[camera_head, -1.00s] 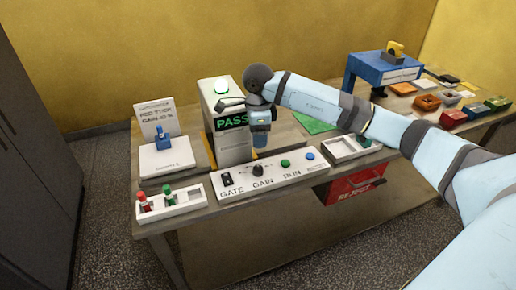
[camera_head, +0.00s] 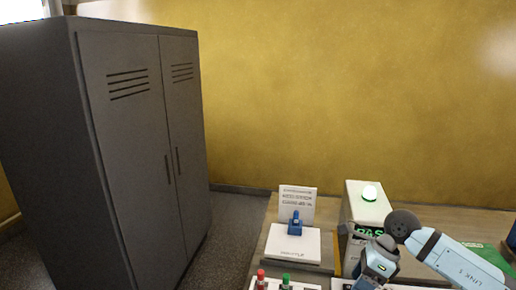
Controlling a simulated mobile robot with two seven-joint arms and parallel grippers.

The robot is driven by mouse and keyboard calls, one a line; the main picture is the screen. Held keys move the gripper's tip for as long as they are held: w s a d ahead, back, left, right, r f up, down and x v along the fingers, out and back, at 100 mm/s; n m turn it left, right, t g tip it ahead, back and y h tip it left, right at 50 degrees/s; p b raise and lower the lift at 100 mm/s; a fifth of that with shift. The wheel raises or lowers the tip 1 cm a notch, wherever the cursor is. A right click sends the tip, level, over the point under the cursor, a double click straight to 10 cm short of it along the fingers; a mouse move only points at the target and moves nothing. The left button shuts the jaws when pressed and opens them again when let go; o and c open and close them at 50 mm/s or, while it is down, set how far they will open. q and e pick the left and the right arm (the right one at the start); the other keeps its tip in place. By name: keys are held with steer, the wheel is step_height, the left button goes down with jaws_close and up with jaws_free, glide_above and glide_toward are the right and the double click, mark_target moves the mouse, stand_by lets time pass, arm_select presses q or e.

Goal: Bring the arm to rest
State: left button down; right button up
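My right arm (camera_head: 455,262) comes in from the lower right, pale blue with dark joints. Its wrist end and gripper (camera_head: 374,268) hang in front of the white machine box (camera_head: 365,205) at the bottom edge of the view. The fingers are cut off or too small to tell whether they are open or shut. My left gripper is not in view.
A grey two-door locker (camera_head: 135,150) fills the left. A white stand (camera_head: 292,244) with a blue piece and a sign (camera_head: 297,205) stands left of the box. A red-topped (camera_head: 261,279) and a green-topped item (camera_head: 285,282) sit at the bottom edge. Open floor lies between locker and table.

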steer(key=s+a+r+m+t+y+p, duration=0.2)
steer(key=s+a+m+t+y, duration=0.15)
steer(key=a+m+y, duration=0.4)
steer(key=s+a+r+m+t+y+p, duration=0.1)
steer(key=s+a+m+t+y+p, duration=0.15)
steer(key=s+a+m+y, duration=0.4)
steer(key=s+d+f+m+t+h+p, duration=0.1)
steer(key=s+f+m+h, duration=0.3)
steer(key=m, duration=0.6)
steer(key=s+d+f+m+t+h+p, duration=0.1)
steer(key=s+d+f+m+t+h, duration=0.1)
steer(key=s+d+f+m+h, duration=0.2)
steer(key=s+d+f+m+t+h+p, duration=0.1)
steer(key=s+f+m+h, duration=0.5)
steer(key=m, duration=1.1)
step_height(320, 180, down, 4)
steer(key=shift+d+f+m+t+h, duration=0.2)
steer(key=shift+d+m+t+h, duration=0.2)
steer(key=shift+d+t+h, duration=0.65)
steer(key=shift+w+a, duration=0.1)
steer(key=shift+a, duration=0.05)
jaws_close()
